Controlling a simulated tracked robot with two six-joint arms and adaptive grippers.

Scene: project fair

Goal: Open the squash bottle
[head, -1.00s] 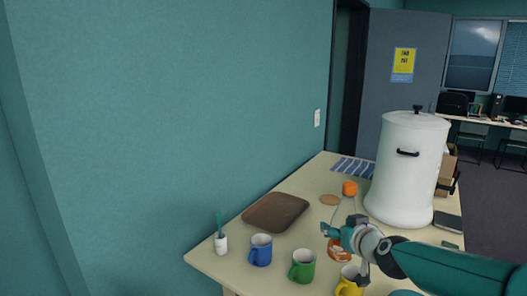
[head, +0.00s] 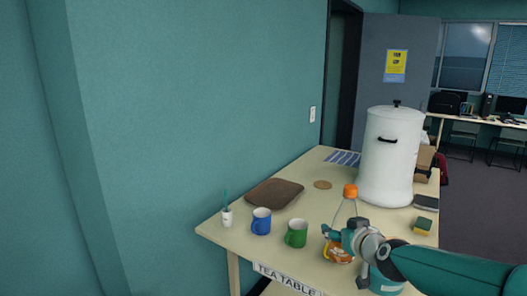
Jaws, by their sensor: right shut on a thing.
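The squash bottle (head: 346,212) is clear, with an orange cap (head: 350,190) on top and an orange label low on its body. It is upright in the head view, near the front right of the tea table (head: 245,238). My right gripper (head: 338,238) is shut around the bottle's lower body, well below the cap. The gripper hides part of the bottle, and I cannot tell whether its base touches the table. My left gripper is not in view.
A blue mug (head: 261,222) and a green mug (head: 296,234) stand left of the bottle. Behind are a brown tray (head: 274,193), a round coaster (head: 323,184) and a large white urn (head: 390,160). A sponge (head: 423,226) lies to the right.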

